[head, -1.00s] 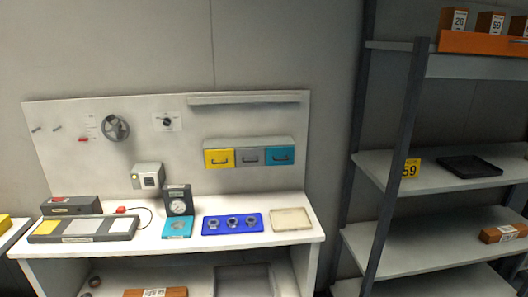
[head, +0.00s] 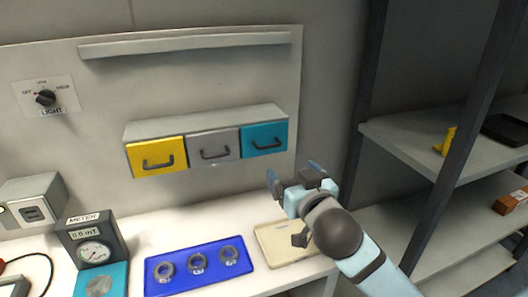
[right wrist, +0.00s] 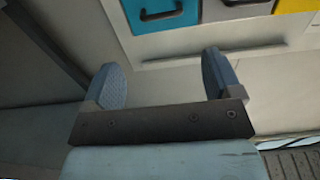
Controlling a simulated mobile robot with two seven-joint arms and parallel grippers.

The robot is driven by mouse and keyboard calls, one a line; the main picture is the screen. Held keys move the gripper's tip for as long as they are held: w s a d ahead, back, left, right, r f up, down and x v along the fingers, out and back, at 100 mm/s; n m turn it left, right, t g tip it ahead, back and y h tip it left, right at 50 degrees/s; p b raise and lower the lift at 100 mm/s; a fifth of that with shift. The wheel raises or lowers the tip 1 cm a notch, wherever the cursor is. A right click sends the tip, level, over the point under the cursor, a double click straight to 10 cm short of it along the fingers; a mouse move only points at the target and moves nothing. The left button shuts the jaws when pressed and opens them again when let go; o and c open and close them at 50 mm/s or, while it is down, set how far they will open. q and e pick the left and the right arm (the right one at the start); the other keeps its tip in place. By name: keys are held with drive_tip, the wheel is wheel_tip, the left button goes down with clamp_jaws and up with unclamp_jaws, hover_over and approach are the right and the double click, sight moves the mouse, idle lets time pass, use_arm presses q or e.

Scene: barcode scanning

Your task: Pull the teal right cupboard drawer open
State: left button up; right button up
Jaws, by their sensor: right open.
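The teal right drawer (head: 264,140) sits at the right end of a three-drawer cupboard (head: 205,122) on the wall panel. It looks closed, with a dark bar handle on its front. My right gripper (head: 292,174) is open and empty, below and a little right of the teal drawer, apart from it. In the right wrist view the open fingers (right wrist: 163,82) show with nothing between them, and the teal drawer (right wrist: 160,14) with its handle is beyond them at the top. My left gripper is not in view.
The grey drawer (head: 213,144) and yellow drawer (head: 157,158) sit left of the teal one. Below are a beige tray (head: 270,240), a blue tray (head: 165,287) with rings and a meter (head: 88,240). A shelf rack (head: 400,140) stands at the right.

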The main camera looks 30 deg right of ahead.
sight(271, 147)
drive_tip(key=x, duration=1.3)
drive_tip(key=shift+r, duration=0.1)
